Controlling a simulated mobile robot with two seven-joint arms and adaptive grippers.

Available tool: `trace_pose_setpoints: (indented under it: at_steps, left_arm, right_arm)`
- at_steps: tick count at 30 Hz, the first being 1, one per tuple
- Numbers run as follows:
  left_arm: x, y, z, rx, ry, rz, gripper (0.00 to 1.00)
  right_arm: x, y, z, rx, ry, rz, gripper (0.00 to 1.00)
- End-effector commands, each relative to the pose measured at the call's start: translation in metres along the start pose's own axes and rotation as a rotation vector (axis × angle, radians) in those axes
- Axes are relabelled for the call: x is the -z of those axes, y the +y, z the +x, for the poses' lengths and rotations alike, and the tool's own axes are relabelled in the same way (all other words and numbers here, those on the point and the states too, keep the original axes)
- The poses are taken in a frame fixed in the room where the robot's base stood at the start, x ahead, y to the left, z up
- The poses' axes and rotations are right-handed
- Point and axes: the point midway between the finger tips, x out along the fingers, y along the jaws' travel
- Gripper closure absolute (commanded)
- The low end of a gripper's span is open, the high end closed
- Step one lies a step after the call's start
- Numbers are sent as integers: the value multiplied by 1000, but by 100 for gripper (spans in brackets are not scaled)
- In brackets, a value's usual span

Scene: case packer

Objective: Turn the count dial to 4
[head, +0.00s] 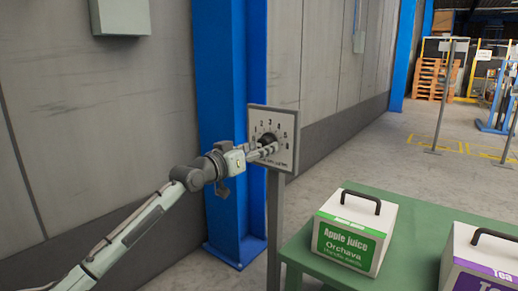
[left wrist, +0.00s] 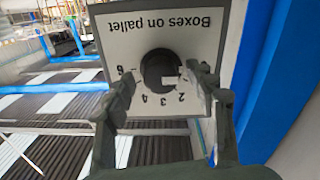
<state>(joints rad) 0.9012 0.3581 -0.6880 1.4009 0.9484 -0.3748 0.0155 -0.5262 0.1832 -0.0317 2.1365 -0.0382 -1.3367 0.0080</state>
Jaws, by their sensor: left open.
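The count dial is a dark round knob (head: 268,139) on a pale square panel (head: 286,120) with numbers around it, on a grey post. In the left wrist view the panel (left wrist: 205,25) appears upside down and reads "Boxes on pallet", with the dark knob (left wrist: 158,68) at its middle. A small pale mark shows on the knob near the numbers, but I cannot tell which number it points at. My left gripper (head: 270,150) is open in front of the panel, its fingers (left wrist: 161,79) on either side of the knob. Contact with the knob is unclear. My right gripper is out of view.
A green table (head: 408,262) stands right of the post, with an apple juice box (head: 350,238) and a tea box (head: 485,262) on it. A blue column (head: 226,70) and grey wall are close behind the panel. Open floor lies beyond the table.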

Motion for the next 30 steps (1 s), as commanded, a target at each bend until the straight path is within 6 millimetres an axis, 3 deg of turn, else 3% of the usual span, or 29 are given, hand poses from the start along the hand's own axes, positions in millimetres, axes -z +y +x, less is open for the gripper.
trace_pose_setpoints:
  at_steps: [6,18,30]
  left_arm:
    - [0,0,0,0,0,0,47]
    - [0,0,0,0,0,0,94]
    - [-1,-1,0,0,-2,91,94]
  right_arm:
    - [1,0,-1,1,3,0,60]
    - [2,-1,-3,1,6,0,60]
    - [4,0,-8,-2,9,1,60]
